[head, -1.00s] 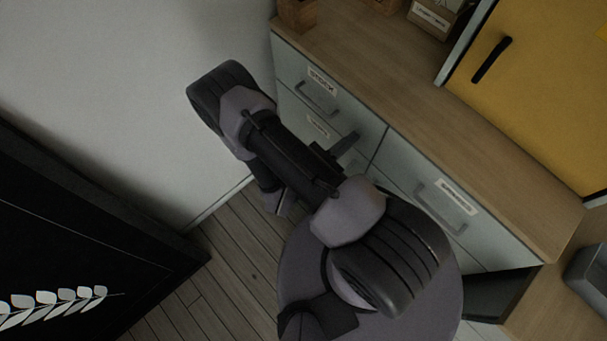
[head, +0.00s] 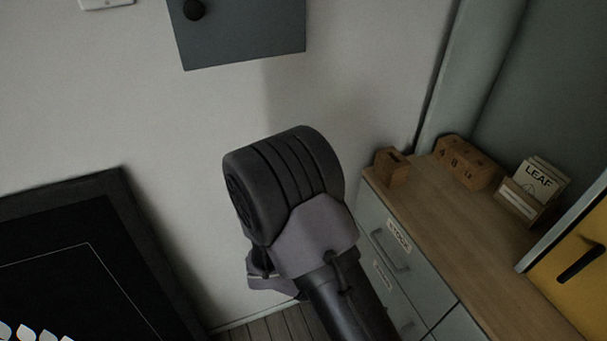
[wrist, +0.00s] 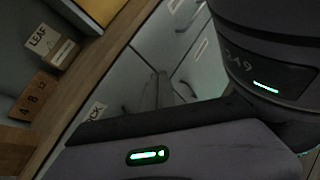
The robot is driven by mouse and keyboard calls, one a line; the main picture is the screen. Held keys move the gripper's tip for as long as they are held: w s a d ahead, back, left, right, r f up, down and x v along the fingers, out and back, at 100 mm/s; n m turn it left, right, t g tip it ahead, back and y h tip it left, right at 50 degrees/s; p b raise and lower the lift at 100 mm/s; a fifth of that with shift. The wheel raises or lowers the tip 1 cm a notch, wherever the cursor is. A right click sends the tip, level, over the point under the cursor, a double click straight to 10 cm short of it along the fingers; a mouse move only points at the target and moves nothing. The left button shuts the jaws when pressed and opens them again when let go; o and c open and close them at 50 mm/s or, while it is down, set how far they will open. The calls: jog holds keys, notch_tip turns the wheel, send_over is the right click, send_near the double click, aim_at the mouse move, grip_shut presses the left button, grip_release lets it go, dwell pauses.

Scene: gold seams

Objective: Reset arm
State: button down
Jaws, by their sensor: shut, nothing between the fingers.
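My arm rises through the lower middle of the head view, its thick dark joint in front of the pale wall. My gripper's fingers cannot be made out in either view. In the wrist view, grey links of my own arm with green lights fill the lower and right parts. Nothing is seen held.
A wooden counter (head: 464,240) with grey drawers (head: 378,262) stands right, carrying wooden blocks (head: 467,163) and a LEAF card box (head: 527,199). A yellow door (head: 580,275) is far right. A blue-grey wall panel (head: 240,35) hangs above; a black framed board (head: 75,265) is left.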

jog(key=s+a+r+m+t+y, duration=0.1)
jog(key=a+r+m+t+y, duration=0.2)
jog(key=r+m+y, duration=0.4)
jog(key=s+a+r+m+t+y, duration=0.2)
jog(key=r+m+t+y, duration=0.3)
jog(key=r, duration=1.1)
jog(key=a+m+y, duration=0.1)
jog(key=m+y, duration=0.1)
jog(key=m, duration=0.1)
jog(key=shift+s+r+t+y, duration=0.3)
jog(key=shift+r+t+y, duration=0.05)
jog(key=shift+t+y, duration=0.05)
